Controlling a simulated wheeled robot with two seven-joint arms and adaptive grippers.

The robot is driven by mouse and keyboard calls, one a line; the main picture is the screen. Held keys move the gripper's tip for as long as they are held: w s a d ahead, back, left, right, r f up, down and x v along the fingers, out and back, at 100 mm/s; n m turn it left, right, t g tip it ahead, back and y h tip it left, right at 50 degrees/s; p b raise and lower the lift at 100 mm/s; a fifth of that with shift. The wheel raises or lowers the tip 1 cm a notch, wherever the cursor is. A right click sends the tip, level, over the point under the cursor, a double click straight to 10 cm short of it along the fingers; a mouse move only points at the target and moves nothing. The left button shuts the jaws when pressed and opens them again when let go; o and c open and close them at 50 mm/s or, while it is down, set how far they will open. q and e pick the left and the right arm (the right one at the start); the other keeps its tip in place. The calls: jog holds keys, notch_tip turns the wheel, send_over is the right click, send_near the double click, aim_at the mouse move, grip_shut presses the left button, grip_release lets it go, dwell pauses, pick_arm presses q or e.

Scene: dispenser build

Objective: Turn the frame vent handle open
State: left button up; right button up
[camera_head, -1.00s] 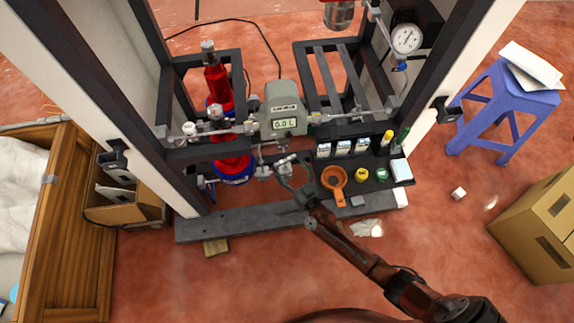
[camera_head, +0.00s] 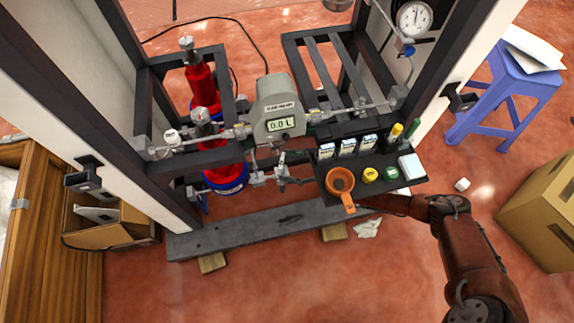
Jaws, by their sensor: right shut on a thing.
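The dark frame holds a grey flow meter (camera_head: 280,118) reading 0.0 L. Below it is a small cluster of metal valve fittings (camera_head: 258,179). My right gripper (camera_head: 284,170) is at the right side of these fittings, shut on a small part there that appears to be the frame vent handle. The handle is mostly hidden by the fingers, and its angle cannot be told. My right arm comes in from the right and passes behind the black tray, which hides part of the wrist. My left gripper is not in view.
The black tray (camera_head: 408,187) holds an orange cup (camera_head: 340,182), small jars and boxes close above my forearm. A red cylinder (camera_head: 203,82) stands left of the meter. A grey beam (camera_head: 240,229) lies below. A blue stool (camera_head: 503,98) and carton (camera_head: 540,215) stand right.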

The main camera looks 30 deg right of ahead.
jog(key=shift+w+d+n+g+y, duration=0.1)
jog(key=shift+w+n+g+y, duration=0.05)
jog(key=shift+n+g+y, duration=0.55)
jog(key=shift+g, duration=0.5)
jog(key=o, duration=1.2)
jog(key=shift+c, duration=0.2)
jog(key=shift+t, duration=0.3)
